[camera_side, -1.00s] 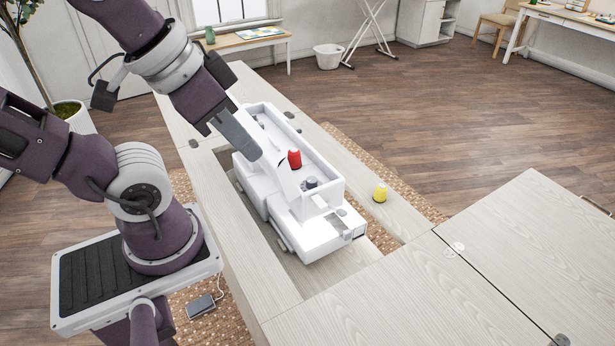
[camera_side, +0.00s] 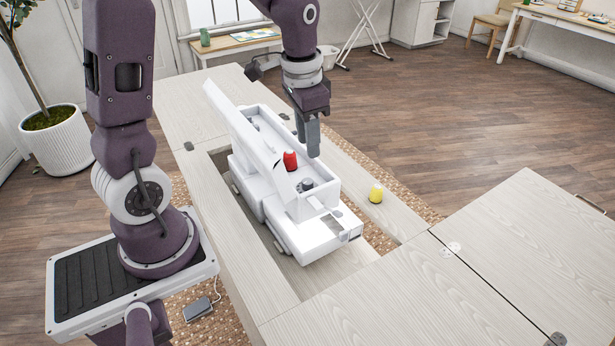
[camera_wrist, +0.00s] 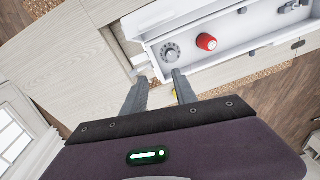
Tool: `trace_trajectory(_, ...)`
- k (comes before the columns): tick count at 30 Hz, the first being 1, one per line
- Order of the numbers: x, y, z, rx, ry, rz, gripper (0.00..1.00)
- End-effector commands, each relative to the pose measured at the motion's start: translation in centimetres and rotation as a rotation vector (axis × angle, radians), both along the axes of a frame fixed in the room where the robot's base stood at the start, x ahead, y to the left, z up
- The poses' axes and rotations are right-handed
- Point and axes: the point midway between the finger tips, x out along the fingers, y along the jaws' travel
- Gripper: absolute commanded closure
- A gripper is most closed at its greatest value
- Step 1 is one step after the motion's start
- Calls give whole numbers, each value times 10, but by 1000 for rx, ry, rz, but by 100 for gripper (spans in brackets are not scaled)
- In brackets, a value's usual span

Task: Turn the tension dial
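The white sewing machine (camera_side: 300,215) sits in the cabinet's cut-out with its top tray open and a long white lid panel (camera_side: 236,118) raised along its left side. A round grey dial (camera_wrist: 170,52) with a marked rim lies in the tray in the wrist view. In the side view, a short grey knob (camera_side: 306,185) near the tray's front end appears to be the same dial. My gripper (camera_side: 310,152) points down by the tray's right wall, above and behind the dial. In the wrist view its two fingers (camera_wrist: 159,92) are apart with nothing between them, clear of the dial.
A red spool (camera_side: 290,161) stands in the tray close to the dial; the wrist view shows it too (camera_wrist: 206,42). A yellow spool (camera_side: 376,193) stands on the cabinet top right of the machine. The front cabinet top (camera_side: 380,295) is clear.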

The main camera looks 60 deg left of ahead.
Motion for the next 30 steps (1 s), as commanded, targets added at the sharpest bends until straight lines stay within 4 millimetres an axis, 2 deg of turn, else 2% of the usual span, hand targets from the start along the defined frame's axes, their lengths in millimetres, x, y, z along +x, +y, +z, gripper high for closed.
trace_trajectory(1,8,13,-23,-8,43,-9,66)
trace_trajectory(3,16,25,-45,-15,76,-26,66)
trace_trajectory(7,21,35,-67,-22,103,-44,66)
trace_trajectory(16,19,35,-121,-24,108,-45,66)
trace_trajectory(21,20,36,-135,-23,105,-44,66)
trace_trajectory(27,20,36,-136,-23,104,-44,66)
trace_trajectory(28,20,36,-135,-23,104,-44,68)
trace_trajectory(30,20,36,-135,-23,104,-44,82)
